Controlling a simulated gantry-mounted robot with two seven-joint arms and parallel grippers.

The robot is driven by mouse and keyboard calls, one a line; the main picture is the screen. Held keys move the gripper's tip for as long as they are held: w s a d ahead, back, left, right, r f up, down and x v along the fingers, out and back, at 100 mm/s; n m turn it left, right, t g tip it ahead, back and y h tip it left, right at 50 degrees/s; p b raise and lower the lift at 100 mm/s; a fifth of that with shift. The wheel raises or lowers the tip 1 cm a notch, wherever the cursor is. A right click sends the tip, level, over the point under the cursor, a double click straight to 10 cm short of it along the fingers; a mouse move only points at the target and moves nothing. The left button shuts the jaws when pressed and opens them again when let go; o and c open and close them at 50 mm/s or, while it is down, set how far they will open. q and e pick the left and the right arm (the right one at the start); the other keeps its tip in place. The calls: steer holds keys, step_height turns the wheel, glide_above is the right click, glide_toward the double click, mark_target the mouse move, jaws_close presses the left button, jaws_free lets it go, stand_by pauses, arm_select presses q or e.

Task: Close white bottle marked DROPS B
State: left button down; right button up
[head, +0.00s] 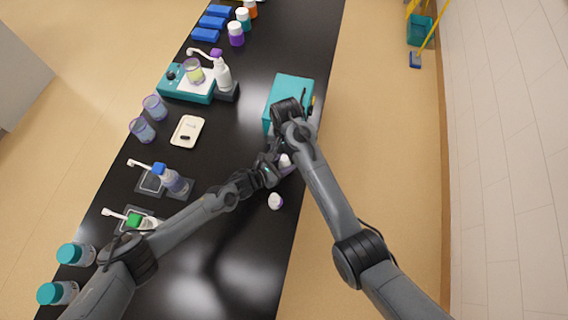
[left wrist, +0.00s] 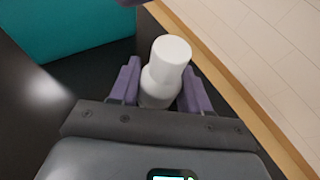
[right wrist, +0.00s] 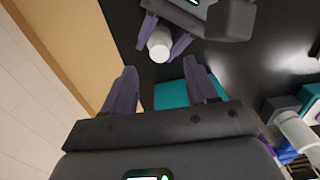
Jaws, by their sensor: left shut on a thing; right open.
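A small white bottle (head: 286,164) is held by my left gripper (left wrist: 160,84), near the right edge of the black counter. In the left wrist view the purple fingers are on either side of its body, and its smooth white top (left wrist: 171,51) rises above them. I cannot read any label or tell how the top is seated. My right gripper (right wrist: 161,70) is open and empty, apart from the bottle; the bottle (right wrist: 160,44) shows beyond its fingertips. In the head view my right arm largely hides that gripper. A second small white container (head: 275,201) stands on the counter nearby, its marking unreadable.
A teal box (head: 290,91) stands just beyond the grippers. Pump bottles (head: 222,75), cups (head: 143,129), a white tray (head: 188,132) and teal-capped jars (head: 75,254) line the left side. The counter's near middle is clear.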

step_height(320, 180, up, 6)
steer(key=shift+r, duration=0.15)
stand_by(0.3)
arm_select(q)
steer(key=shift+c, duration=2.2)
jaws_free()
steer(key=shift+s+a+r, duration=0.2)
steer(key=shift+s+a, duration=0.15)
steer(key=shift+a, duration=0.05)
steer(key=v, duration=0.9)
steer(key=shift+s+a+r+p, duration=0.2)
steer(key=shift+a+p, duration=0.05)
steer(key=shift+p, duration=0.1)
arm_select(e)
steer(key=shift+r, duration=0.3)
